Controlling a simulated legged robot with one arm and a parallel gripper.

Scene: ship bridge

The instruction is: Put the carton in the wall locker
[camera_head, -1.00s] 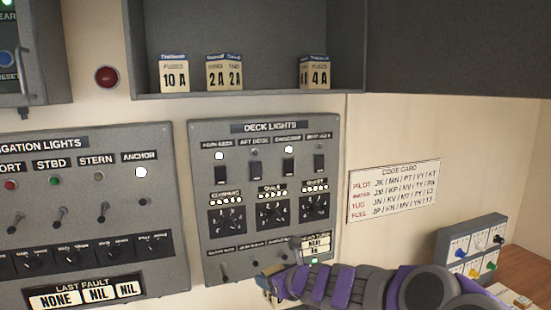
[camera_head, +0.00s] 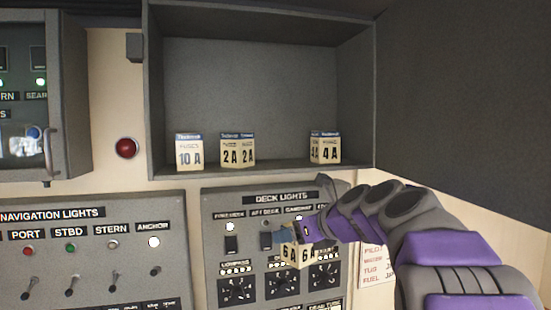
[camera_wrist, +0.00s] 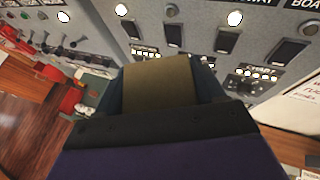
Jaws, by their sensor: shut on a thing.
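The wall locker (camera_head: 260,100) is an open grey box on the wall in the head view, its door (camera_head: 460,100) swung wide to the right. My gripper (camera_head: 288,238) is shut on a carton (camera_head: 297,255) marked 6 A, in front of the deck lights panel and below the locker. The carton hangs tilted and its upper part is hidden by the gripper. In the wrist view the carton's plain tan face (camera_wrist: 160,82) shows between the fingers.
On the locker floor stand cartons marked 10 A (camera_head: 190,152), 2 A (camera_head: 237,150) and 4 A (camera_head: 325,148). Free room lies between the 2 A and 4 A cartons. The deck lights panel (camera_head: 215,270) has switches below the locker. A cabinet (camera_head: 70,100) hangs at left.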

